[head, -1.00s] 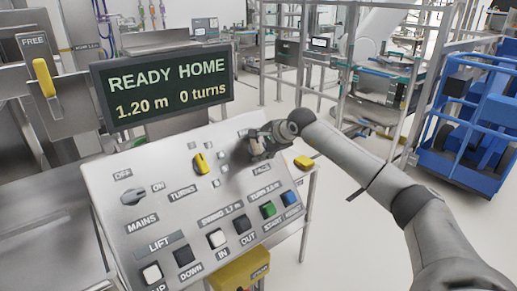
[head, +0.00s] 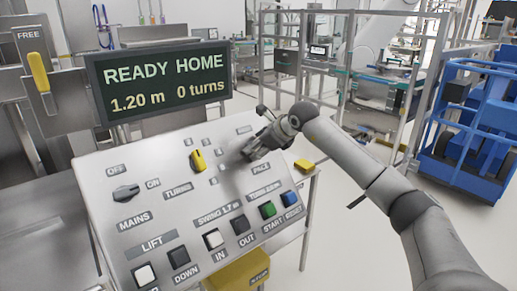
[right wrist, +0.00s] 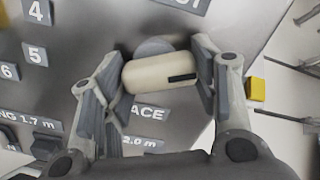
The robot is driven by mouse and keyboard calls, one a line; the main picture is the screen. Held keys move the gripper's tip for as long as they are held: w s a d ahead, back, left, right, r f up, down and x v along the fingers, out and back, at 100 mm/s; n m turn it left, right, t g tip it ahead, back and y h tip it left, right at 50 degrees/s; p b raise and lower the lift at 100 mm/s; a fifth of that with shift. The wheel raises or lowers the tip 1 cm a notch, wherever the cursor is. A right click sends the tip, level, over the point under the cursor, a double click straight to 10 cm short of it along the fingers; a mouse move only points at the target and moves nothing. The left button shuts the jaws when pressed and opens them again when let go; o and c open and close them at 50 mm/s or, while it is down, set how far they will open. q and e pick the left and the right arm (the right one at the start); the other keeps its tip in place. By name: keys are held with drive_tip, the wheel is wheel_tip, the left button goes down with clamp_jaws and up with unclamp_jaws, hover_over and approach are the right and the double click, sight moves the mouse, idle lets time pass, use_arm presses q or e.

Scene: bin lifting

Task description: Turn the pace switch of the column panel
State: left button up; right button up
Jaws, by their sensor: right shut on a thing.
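The column panel (head: 150,185) is a tilted grey plate with labelled switches and buttons. The pace switch (right wrist: 160,75) is a cream, rounded knob with a black mark toward its right end, lying nearly crosswise in the right wrist view. My right gripper (right wrist: 160,80) has its fingers at both ends of this knob and is shut on it. In the head view my right gripper (head: 246,153) is at the panel's upper right, above the PACE label (head: 261,168), and hides the knob. My left gripper is not in view.
A yellow turns knob (head: 198,160) and a dark mains switch (head: 125,193) are left of the gripper. Several push buttons line the lower edge, including a green start button (head: 268,209). The display (head: 160,83) reads READY HOME, 1.20 m, 0 turns. A blue cart (head: 465,135) stands at right.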

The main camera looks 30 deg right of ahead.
drive_tip(key=m+b, duration=0.1)
drive_tip(key=m, duration=0.4)
drive_tip(key=shift+s+f, duration=0.1)
drive_tip(key=shift+m, duration=0.4)
drive_tip(key=o, duration=1)
drive_tip(key=v, duration=1.2)
